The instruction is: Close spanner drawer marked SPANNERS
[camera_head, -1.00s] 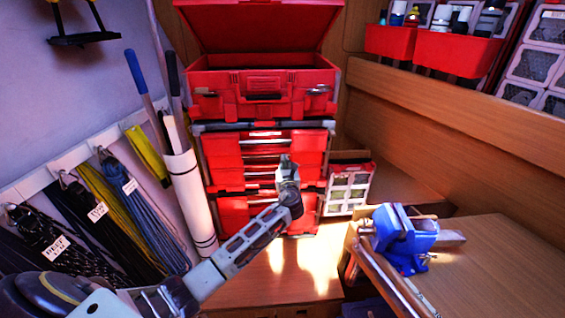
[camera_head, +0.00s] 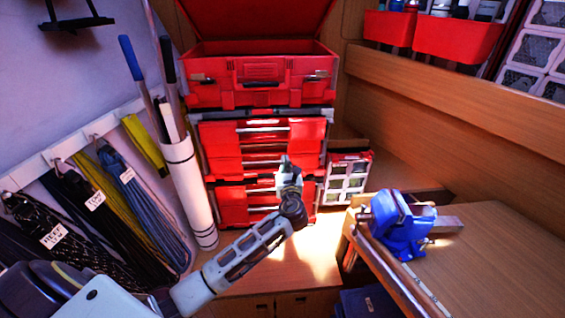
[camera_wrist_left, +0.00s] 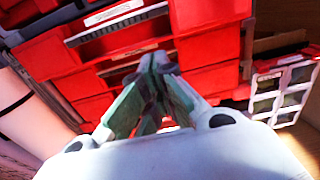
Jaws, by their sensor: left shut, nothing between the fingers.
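A red drawer stack (camera_head: 222,150) stands below an open red toolbox, its drawers carrying pale metal handles. The red fronts also fill the upper part of the left wrist view (camera_wrist_left: 215,75). A small label strip (camera_wrist_left: 113,13) shows near the top there, but I cannot read it. I cannot tell which drawer is marked SPANNERS or how far any drawer stands out. My left gripper (camera_head: 286,162) is shut and empty in front of the drawers, hiding part of them. In the left wrist view its fingertips (camera_wrist_left: 158,64) meet before the fronts; contact is unclear. My right gripper is not in view.
The open red toolbox (camera_head: 262,82) sits on the stack. A small-parts case (camera_head: 346,180) stands right of it, and a blue vise (camera_head: 402,225) is on the bench at right. A white tube (camera_head: 188,190) and hanging coiled lines (camera_head: 135,205) flank the left side.

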